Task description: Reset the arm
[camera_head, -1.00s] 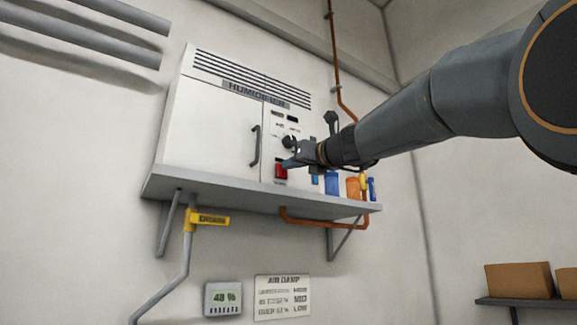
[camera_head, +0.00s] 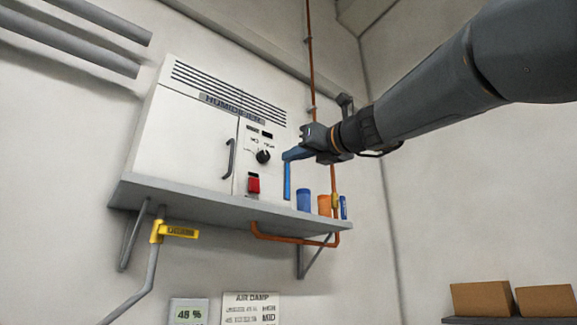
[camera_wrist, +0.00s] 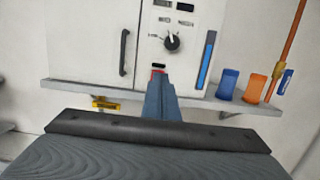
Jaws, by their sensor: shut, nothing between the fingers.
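My gripper (camera_head: 287,156) is in front of the right part of the white humidifier (camera_head: 185,130). Its blue fingers are shut and empty, pointing left in the head view. In the wrist view the shut fingers (camera_wrist: 160,100) reach up toward the red switch (camera_wrist: 158,70) and cover most of it. The head view shows the whole red switch (camera_head: 254,184) below the black knob (camera_head: 263,156), left of my gripper and apart from it. A blue level strip (camera_head: 287,180) is on the humidifier's right edge, just under the fingertips.
The humidifier stands on a grey shelf (camera_head: 215,211) with blue (camera_head: 303,200) and orange (camera_head: 324,205) containers at its right. An orange pipe (camera_head: 310,60) runs up the wall behind my gripper. A yellow-handled valve (camera_head: 178,231) is below. Cardboard boxes (camera_head: 482,298) sit low right.

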